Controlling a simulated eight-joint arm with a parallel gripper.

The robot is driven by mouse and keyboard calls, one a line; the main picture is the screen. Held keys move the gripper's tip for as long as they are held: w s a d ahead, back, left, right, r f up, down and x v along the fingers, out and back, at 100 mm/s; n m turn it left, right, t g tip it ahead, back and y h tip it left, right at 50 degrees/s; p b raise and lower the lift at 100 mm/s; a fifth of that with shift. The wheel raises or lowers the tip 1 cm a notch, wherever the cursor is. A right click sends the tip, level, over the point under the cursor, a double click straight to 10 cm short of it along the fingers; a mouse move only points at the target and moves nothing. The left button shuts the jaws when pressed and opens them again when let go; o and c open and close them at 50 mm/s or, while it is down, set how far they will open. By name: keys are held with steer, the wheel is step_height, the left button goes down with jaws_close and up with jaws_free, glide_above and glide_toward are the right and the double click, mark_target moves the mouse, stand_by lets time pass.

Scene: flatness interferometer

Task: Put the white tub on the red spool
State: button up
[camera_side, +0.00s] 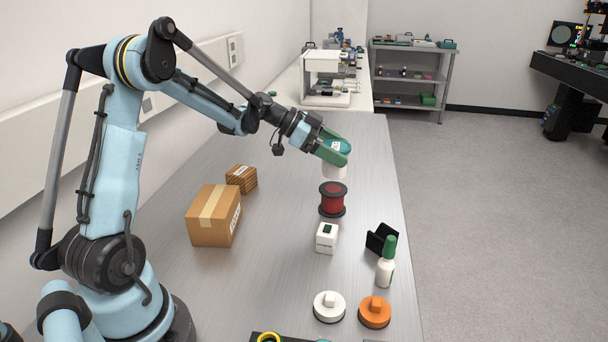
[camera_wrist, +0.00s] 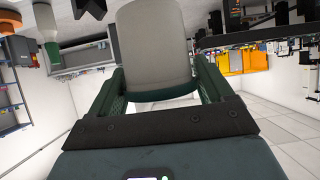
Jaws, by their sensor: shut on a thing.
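The white tub (camera_side: 334,171) has a teal lid and hangs upright in my gripper (camera_side: 335,152). My gripper's green fingers are shut on it, one on each side. In the wrist view the tub (camera_wrist: 153,42) fills the space between the fingers (camera_wrist: 155,88). The red spool (camera_side: 332,199) stands upright on the bench, with dark flanges at top and bottom. In the side view the tub appears just above the spool, with a small gap between them. The spool is not visible in the wrist view.
A white box (camera_side: 327,238) with a green mark stands in front of the spool. A black holder (camera_side: 381,239) and a green-capped bottle (camera_side: 385,271) are to the right. White (camera_side: 329,307) and orange (camera_side: 375,312) knobbed discs lie nearer. Cardboard boxes (camera_side: 211,216) stand left.

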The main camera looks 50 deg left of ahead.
mark_target(329, 171)
steer(key=shift+f, duration=2.05)
steer(key=shift+f, duration=0.1)
steer(key=o, duration=1)
steer(key=shift+o, duration=0.2)
